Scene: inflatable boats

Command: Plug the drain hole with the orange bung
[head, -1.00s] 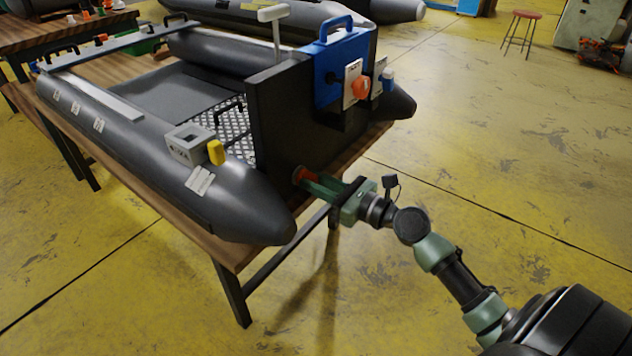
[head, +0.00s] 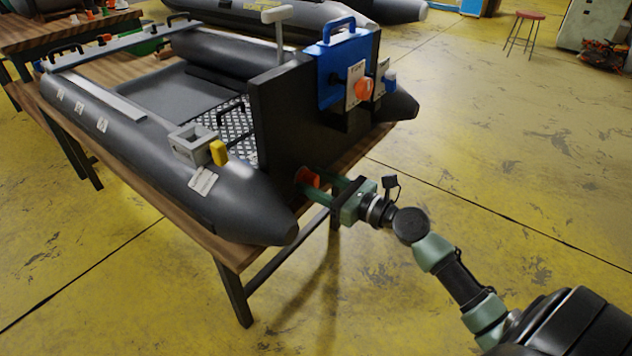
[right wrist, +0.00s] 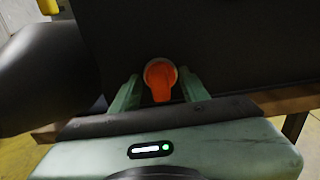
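The orange bung (head: 308,177) is at the low part of the boat's black transom (head: 280,120). In the right wrist view the bung (right wrist: 161,82) sits against the dark board, with a pale rim showing around its upper edge. The drain hole itself is hidden behind the bung, so I cannot tell how deep it sits. My right gripper (right wrist: 160,88) is open, with one green finger on each side of the bung and a small gap to each. My left gripper is not in view.
The grey boat tube (head: 235,205) lies left of my right gripper. The boat rests on a wooden table (head: 190,232). A blue panel (head: 335,62) with an orange knob (head: 363,88) is higher on the transom.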

